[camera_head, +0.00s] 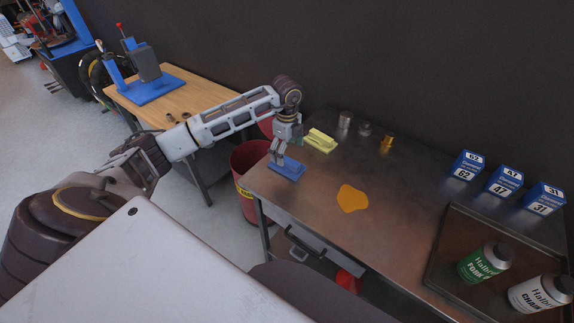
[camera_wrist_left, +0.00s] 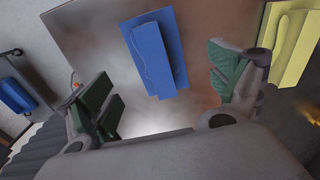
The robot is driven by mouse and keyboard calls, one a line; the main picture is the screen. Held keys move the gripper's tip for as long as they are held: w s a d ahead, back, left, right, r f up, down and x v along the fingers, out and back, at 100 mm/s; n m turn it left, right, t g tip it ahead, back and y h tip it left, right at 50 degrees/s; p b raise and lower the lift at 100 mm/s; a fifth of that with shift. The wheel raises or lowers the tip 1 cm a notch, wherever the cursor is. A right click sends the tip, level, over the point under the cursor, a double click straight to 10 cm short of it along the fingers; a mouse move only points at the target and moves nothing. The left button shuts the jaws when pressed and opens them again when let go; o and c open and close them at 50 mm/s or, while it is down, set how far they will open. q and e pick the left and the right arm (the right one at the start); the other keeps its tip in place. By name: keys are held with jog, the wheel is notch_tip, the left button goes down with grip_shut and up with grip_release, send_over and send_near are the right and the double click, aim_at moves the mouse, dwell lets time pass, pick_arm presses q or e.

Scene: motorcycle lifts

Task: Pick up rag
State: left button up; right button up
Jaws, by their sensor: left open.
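A folded blue rag (camera_head: 287,168) lies on the left end of the metal workbench (camera_head: 310,205). In the left wrist view the blue rag (camera_wrist_left: 155,55) lies flat between and beyond my open fingers. My left gripper (camera_head: 278,157) is over the rag, pointing down, open and empty. Its green-padded fingers also show in the left wrist view (camera_wrist_left: 168,95), apart from the rag on both sides. A folded yellow rag (camera_head: 320,140) lies behind the blue one, and it shows at the right edge of the wrist view (camera_wrist_left: 296,45). My right gripper is not in view.
Small metal cups (camera_head: 345,119) stand at the back. Blue numbered boxes (camera_head: 504,181) and a dark tray (camera_head: 440,262) with bottles (camera_head: 484,264) are at right. A red bin (camera_head: 252,205) stands left of the bench.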

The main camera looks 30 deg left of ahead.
aim_at(287, 160)
pick_arm(q)
jog(key=shift+f, duration=0.25)
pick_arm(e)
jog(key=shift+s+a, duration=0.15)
pick_arm(q)
jog(key=shift+f, duration=0.1)
jog(key=shift+s+f, duration=0.1)
jog(key=shift+f, duration=0.45)
notch_tip(287, 160, down, 3)
jog(key=shift+r+p, duration=0.15)
jog(key=shift+p, duration=0.3)
jog(key=shift+f, duration=0.6)
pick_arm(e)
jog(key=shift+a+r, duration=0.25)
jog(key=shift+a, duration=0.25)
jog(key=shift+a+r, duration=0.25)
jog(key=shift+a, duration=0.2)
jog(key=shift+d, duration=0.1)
